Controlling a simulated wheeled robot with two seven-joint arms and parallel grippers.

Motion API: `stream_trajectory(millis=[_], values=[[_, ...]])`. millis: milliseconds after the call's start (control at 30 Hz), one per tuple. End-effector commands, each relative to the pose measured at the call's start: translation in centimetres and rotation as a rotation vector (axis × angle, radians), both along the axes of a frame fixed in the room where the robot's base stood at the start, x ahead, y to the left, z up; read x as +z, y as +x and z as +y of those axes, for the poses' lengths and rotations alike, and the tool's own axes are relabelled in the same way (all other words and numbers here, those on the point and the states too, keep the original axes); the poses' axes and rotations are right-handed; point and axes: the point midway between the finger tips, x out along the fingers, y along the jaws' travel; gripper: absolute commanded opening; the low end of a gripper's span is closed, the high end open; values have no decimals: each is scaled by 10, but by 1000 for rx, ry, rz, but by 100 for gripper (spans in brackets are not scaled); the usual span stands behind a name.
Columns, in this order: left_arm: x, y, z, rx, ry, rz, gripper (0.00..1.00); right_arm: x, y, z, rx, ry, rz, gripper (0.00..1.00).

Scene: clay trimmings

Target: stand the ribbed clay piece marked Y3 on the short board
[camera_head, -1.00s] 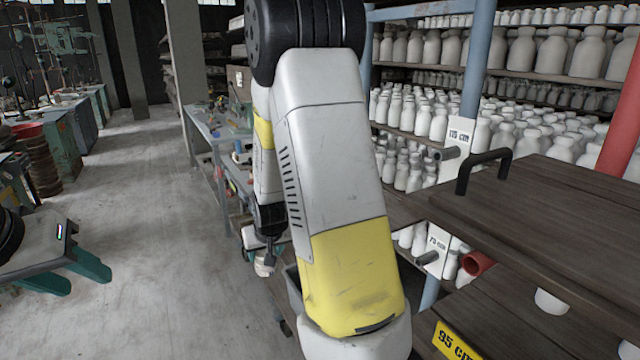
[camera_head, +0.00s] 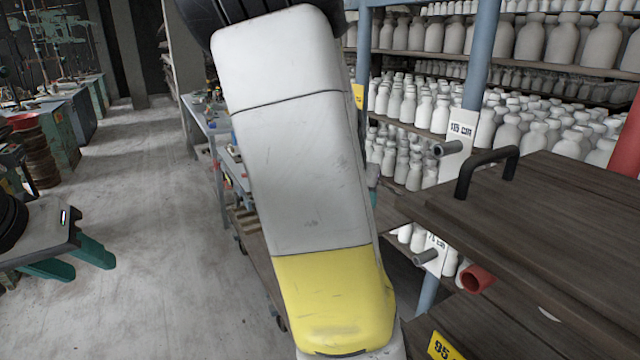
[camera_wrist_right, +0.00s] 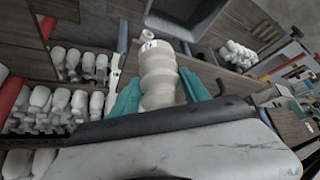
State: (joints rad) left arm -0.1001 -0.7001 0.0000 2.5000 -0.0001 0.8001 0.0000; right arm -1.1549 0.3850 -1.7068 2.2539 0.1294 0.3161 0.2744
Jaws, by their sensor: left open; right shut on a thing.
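In the right wrist view a white ribbed clay piece (camera_wrist_right: 158,72) stands between the teal fingers of my right gripper (camera_wrist_right: 160,90), which is shut on it. A small dark mark shows near its far end, too small to read. In the head view my right arm covers the middle, hiding that gripper and the piece. My left gripper (camera_head: 88,268) is open and empty at the lower left, over the floor. I cannot tell which board is the short one; a dark wooden board (camera_head: 560,215) with a black handle lies at the right.
Shelves of white bottles (camera_head: 430,105) stand behind the boards, with a blue post (camera_head: 480,65) and a red pipe (camera_head: 477,279) near them. A yellow cm label (camera_head: 448,347) is at the lower right. A grey bin (camera_wrist_right: 205,12) shows in the wrist view.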

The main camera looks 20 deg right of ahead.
Motion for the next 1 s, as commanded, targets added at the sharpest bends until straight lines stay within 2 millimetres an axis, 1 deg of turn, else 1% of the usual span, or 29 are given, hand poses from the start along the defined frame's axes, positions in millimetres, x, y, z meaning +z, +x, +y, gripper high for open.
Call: stream_trajectory(millis=[33,100,200,300,667,1000], values=[[0,0,0,0,0,0,43,6,-3,-4,-22,-3,-3,0],[0,0,0,0,0,0,43,12,-7,-9,-49,-2,-3,0],[0,0,0,0,0,0,43,16,-10,-15,-71,-3,-3,0],[0,0,0,0,0,0,43,16,-5,-21,-78,-2,-1,0],[0,0,0,0,0,0,43,11,30,-51,-79,-2,-1,0],[0,0,0,0,0,0,43,6,70,-84,-79,-3,-1,0]])
